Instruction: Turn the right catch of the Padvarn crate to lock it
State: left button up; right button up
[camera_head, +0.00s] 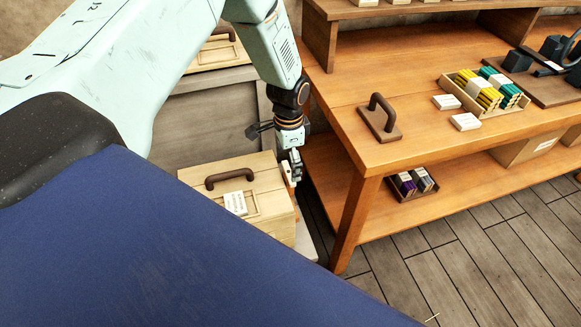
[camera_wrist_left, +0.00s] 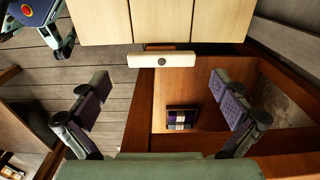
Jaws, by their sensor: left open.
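The pale wooden crate (camera_head: 262,192) with a brown handle and a white label stands left of the workbench in the head view. Its planked pale wood (camera_wrist_left: 160,20) fills the top of the left wrist view. A pale bar-shaped catch (camera_wrist_left: 162,60) with a dark pivot at its middle lies along the crate's edge there, crosswise in the picture. My left gripper (camera_head: 292,167) is at the crate's right side, pointing down. In the wrist view its two fingers (camera_wrist_left: 163,103) are wide apart with nothing between them, and the catch lies beyond their tips. My right gripper is not seen.
The wooden workbench (camera_head: 350,82) stands close to the right of my left gripper. It bears a brown handled block (camera_head: 381,120), white boxes and a tray of coloured packs (camera_head: 484,92). Small dark boxes (camera_head: 413,182) sit on its lower shelf. Floor is clear at the lower right.

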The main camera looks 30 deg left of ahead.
aim_at(289, 173)
pick_arm(q)
jog(key=f, duration=0.2)
jog(key=shift+w+a+f, duration=0.15)
jog(key=shift+w+f, duration=0.1)
jog(key=shift+f, duration=0.3)
jog(key=shift+d, duration=0.25)
jog(key=shift+s+r, duration=0.15)
jog(key=shift+a, duration=0.15)
jog(key=shift+c, duration=1)
jog(key=shift+f, duration=0.2)
jog(key=shift+c, duration=0.8)
jog(key=shift+r, duration=0.1)
jog(key=c, duration=0.7)
